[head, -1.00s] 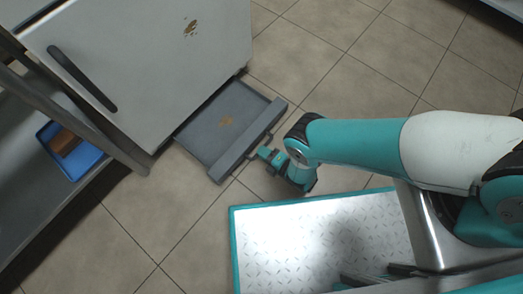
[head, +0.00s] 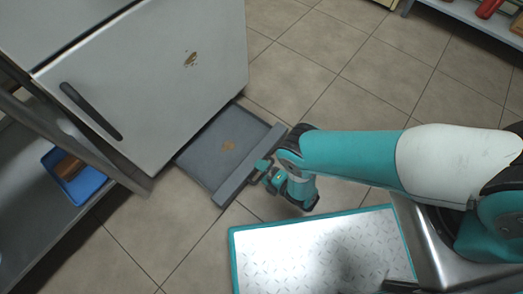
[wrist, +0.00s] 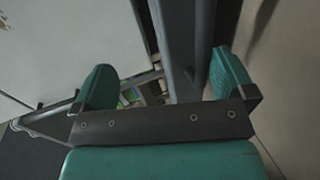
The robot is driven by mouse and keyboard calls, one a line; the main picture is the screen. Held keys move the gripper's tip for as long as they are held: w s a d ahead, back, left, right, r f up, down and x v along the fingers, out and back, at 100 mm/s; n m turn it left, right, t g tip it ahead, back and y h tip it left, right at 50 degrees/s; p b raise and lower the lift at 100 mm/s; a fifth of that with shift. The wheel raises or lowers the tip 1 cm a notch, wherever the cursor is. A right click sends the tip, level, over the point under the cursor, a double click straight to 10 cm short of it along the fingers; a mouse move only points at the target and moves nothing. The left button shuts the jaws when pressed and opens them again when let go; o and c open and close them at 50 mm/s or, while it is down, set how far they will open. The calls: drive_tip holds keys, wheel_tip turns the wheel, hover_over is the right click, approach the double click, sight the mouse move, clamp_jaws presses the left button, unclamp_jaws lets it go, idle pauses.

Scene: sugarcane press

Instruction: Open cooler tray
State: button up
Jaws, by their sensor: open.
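The grey cooler tray (head: 198,157) is pulled out from under the white cooler (head: 165,75), low over the tiled floor, with a brown stain on its bottom. A narrow handle bar runs along its front wall. My gripper (head: 265,168) is at the outer side of the tray's front, near the handle. In the wrist view my gripper (wrist: 163,80) is open, its two teal fingers spread wide. A grey bar (wrist: 180,45), apparently the tray's front or handle, runs up between them, nearer the right finger. Whether the fingers touch it I cannot tell.
A shelf on the left holds a blue tray (head: 75,180) with a brown item. The cooler door has a dark handle (head: 90,111). A teal-edged metal platform (head: 320,250) is in front. Tiled floor is free to the right of the cooler.

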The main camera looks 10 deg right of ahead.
drive_tip(key=shift+t+y, duration=0.3)
drive_tip(key=r+p, duration=0.2)
drive_tip(key=r, duration=0.3)
drive_tip(key=r+p, duration=0.2)
drive_tip(key=r, duration=0.3)
drive_tip(key=a+r+p, duration=0.1)
drive_tip(key=r+p, duration=0.1)
drive_tip(key=r, duration=0.4)
drive_tip(key=shift+w, duration=0.35)
drive_tip(key=c, duration=0.8)
drive_tip(key=shift+o, duration=0.2)
